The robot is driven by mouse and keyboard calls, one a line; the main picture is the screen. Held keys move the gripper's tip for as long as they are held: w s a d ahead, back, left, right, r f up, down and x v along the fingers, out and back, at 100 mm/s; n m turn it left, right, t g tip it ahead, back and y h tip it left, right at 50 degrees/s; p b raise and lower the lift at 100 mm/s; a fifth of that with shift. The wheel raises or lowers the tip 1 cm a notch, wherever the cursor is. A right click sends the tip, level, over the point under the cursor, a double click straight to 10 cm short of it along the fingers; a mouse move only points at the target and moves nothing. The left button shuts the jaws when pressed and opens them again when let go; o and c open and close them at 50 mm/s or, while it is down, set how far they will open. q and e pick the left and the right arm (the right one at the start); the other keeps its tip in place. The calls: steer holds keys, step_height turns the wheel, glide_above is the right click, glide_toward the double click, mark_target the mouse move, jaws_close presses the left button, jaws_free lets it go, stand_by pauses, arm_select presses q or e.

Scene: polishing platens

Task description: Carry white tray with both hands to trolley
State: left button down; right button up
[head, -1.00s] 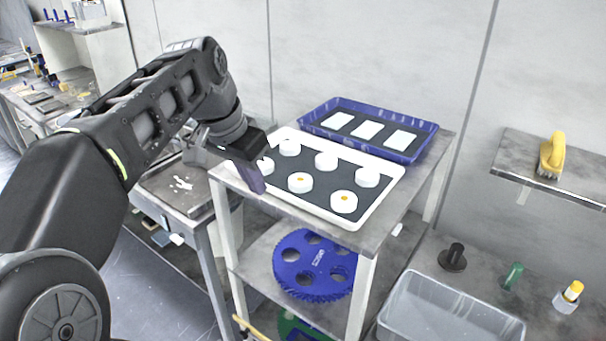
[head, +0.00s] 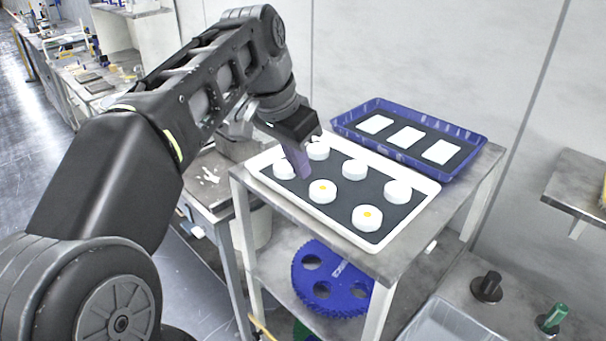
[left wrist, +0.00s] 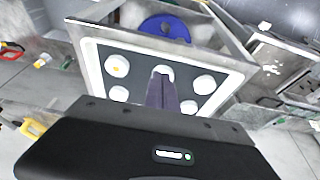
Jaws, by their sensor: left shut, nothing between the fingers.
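The white tray (head: 417,209) lies on the top shelf of a grey stand. It has a dark liner and several white round pucks, two with orange dots. It also shows in the left wrist view (left wrist: 92,68). My left gripper (head: 302,172) is shut and empty, its fingers pointing down over the left part of the tray, near the pucks. In the left wrist view its fingers (left wrist: 162,90) stand over the tray's middle. I cannot tell whether the fingertips touch anything. My right gripper is not in view. No trolley can be identified for certain.
A blue tray (head: 470,165) with white rectangular pieces sits behind the white tray on the same stand (head: 380,265). A blue toothed disc (head: 325,290) lies on the lower shelf. A clear bin (head: 450,325) stands lower right. Open floor (head: 40,150) shows at left.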

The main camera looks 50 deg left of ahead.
arm_select(q)
steer(key=b, duration=0.2)
glide_above(309, 212)
steer(key=f, duration=0.2)
steer(key=s+f, duration=0.1)
steer(key=f, duration=0.1)
steer(key=shift+a, duration=0.25)
steer(key=p+x, duration=0.1)
steer(key=x, duration=0.2)
steer(key=shift+w+f, duration=0.2)
steer(key=shift+f, duration=0.1)
steer(key=shift+w+f, duration=0.25)
steer(key=shift+f, duration=0.35)
steer(key=shift+s, duration=0.1)
